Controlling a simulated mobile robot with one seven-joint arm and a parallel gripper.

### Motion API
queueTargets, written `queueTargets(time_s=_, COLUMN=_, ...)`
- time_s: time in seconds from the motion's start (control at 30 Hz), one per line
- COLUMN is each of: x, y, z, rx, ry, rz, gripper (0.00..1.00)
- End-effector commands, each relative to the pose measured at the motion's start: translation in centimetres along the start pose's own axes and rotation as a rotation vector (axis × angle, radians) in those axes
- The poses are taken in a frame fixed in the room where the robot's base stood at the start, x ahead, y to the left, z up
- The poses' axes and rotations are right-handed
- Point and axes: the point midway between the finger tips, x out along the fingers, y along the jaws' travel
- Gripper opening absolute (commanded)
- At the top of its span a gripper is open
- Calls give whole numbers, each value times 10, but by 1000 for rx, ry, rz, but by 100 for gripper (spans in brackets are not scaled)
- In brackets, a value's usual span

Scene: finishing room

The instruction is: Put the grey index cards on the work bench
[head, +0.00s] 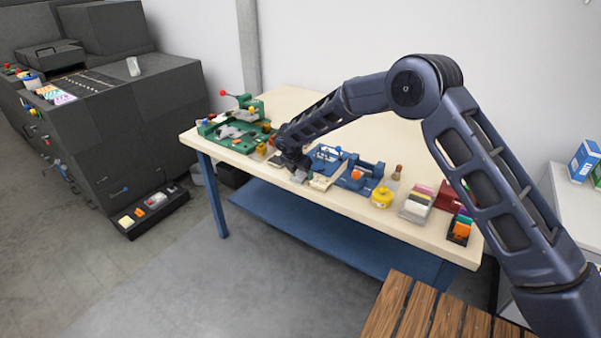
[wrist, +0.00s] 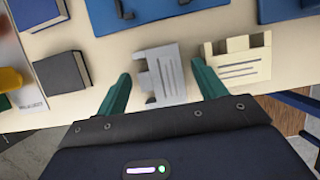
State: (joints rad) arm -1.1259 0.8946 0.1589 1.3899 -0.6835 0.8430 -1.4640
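The work bench (head: 290,100) has a cream top and blue legs. The grey index cards (wrist: 165,72), with tabbed edges, appear to lie on the bench top near its front edge. They also show small in the head view (head: 300,176), partly hidden by my gripper. My gripper (wrist: 161,68) has its two green fingers apart, one on each side of the grey cards, with a gap showing on both sides. In the head view my gripper (head: 296,166) is low over the front of the bench.
Cream tabbed cards (wrist: 238,62) lie just right of the grey ones. A dark notebook (wrist: 62,80) lies left. A blue fixture (head: 352,170), a yellow pot (head: 382,197) and a green fixture (head: 235,128) stand on the bench. A slatted wooden surface (head: 430,315) is in front.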

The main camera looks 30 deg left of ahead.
Motion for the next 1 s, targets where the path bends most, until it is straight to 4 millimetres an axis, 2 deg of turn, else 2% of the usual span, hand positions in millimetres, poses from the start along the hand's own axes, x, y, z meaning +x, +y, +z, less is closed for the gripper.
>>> queueTargets(time_s=0.23, x=-1, y=0, z=0, rx=0, ry=0, rz=0, gripper=70)
queueTargets(time_s=0.37, x=-10, y=0, z=1, rx=1, ry=0, rz=0, gripper=70)
queueTargets(time_s=0.8, x=-89, y=0, z=1, rx=0, ry=0, rz=2, gripper=70)
queueTargets(time_s=1.0, x=-114, y=0, z=2, rx=0, ry=-1, rz=1, gripper=70)
